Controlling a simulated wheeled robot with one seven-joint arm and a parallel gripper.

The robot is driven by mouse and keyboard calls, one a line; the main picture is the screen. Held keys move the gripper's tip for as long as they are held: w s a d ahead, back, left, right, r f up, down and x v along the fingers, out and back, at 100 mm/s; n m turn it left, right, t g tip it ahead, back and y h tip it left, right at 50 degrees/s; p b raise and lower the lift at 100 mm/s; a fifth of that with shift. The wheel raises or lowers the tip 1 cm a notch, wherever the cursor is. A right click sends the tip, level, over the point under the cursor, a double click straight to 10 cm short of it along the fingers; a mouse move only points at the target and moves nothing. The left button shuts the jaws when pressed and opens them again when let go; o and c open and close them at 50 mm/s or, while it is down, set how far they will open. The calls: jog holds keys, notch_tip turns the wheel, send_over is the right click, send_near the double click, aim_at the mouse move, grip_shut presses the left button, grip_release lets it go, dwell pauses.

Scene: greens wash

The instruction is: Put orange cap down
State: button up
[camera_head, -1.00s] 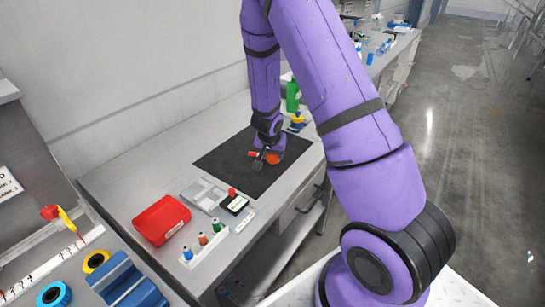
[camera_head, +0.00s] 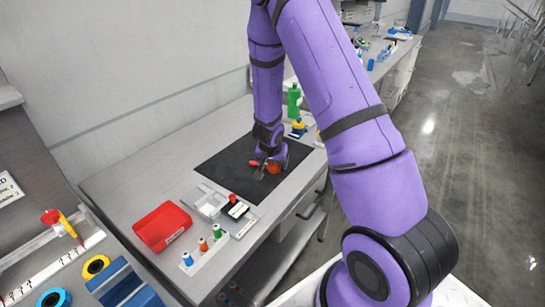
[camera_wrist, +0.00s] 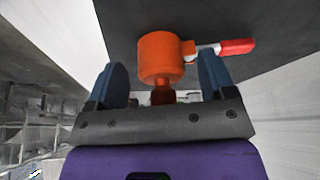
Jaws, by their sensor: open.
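The orange cap (camera_wrist: 160,56) is a short orange cylinder in the wrist view, between the two blue fingers of my gripper (camera_wrist: 162,66). Gaps show on both sides, so the jaws are open around it. In the head view the cap (camera_head: 274,168) shows small at my gripper, low over or on the black mat (camera_head: 222,170). I cannot tell whether its underside touches the mat. A red-handled part (camera_wrist: 236,46) sticks out to the right of the cap, behind the right finger. Whether it is joined to the cap is unclear.
A red tray (camera_head: 162,226), a rack with small coloured-cap bottles (camera_head: 204,258) and a grey scale-like item (camera_head: 208,204) stand left of the mat. A green bottle (camera_head: 293,102) stands behind. The mat's left part is bare.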

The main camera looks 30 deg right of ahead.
jog(key=s+a+r+n+y, duration=0.2)
jog(key=s+a+r, duration=0.2)
jog(key=r, duration=0.5)
jog(key=s+a+r+n+y, duration=0.15)
jog(key=s+a+r, duration=0.35)
jog(key=r, duration=0.5)
jog(key=s+a+r+n+y, duration=0.2)
jog(key=s+a+r+y, duration=0.15)
jog(key=r, duration=0.55)
jog(key=s+r+n+t+h, duration=0.1)
jog(key=s+r+n+h, duration=0.1)
jog(key=s+r, duration=0.3)
jog(key=s+r+n+t+h, duration=0.1)
jog(key=s+r, duration=0.4)
jog(key=s, duration=0.7)
jog(key=shift+s+a+r+n+h, duration=0.35)
jog(key=shift+s+a+n+h, duration=0.05)
jog(key=shift+n, duration=0.15)
